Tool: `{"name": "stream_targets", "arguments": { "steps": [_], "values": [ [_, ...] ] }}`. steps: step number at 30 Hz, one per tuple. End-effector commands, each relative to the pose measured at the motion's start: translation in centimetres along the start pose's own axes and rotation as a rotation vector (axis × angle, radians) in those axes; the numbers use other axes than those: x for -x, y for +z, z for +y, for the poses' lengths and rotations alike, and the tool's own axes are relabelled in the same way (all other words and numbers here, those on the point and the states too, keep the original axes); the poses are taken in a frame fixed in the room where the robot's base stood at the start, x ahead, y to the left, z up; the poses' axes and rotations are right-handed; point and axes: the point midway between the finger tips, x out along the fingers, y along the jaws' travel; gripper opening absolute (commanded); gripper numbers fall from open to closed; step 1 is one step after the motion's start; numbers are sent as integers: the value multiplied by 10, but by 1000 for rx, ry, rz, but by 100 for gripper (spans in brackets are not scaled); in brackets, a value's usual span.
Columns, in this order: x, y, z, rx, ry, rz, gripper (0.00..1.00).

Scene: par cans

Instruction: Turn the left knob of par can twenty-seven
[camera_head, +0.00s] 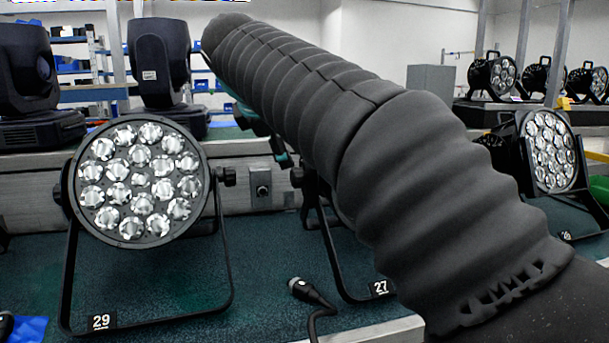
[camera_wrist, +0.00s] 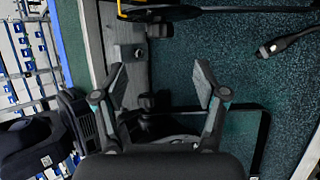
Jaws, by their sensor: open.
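Par can twenty-seven is mostly hidden behind my arm in the head view; its stand and its number label (camera_head: 380,288) show below the arm. A dark knob (camera_head: 297,177) shows at its left side, beside the arm. In the wrist view, which is turned sideways, a dark knob (camera_wrist: 147,102) appears between the fingers of my gripper (camera_wrist: 160,80). The fingers are spread apart and hold nothing. Whether they touch the knob cannot be told.
Par can twenty-nine (camera_head: 140,182) stands to the left, its right knob (camera_head: 228,175) facing the gap. A small metal box (camera_head: 260,187) is on the back rail. A cable connector (camera_head: 300,288) lies in front. Moving-head lights (camera_head: 160,62) stand behind. Another par can (camera_head: 550,150) is right.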

Motion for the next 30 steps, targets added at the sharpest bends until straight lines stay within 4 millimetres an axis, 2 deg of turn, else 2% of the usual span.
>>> {"name": "stream_targets", "arguments": {
  "steps": [5, 21, 27, 30],
  "values": [
    [-13, -1, 0, 14, -2, 0, 72],
    [-110, 1, -1, 8, -3, -1, 72],
    [-131, 0, -1, 8, -2, 0, 72],
    [-136, 1, 0, 8, -1, 0, 72]
  ]
}}
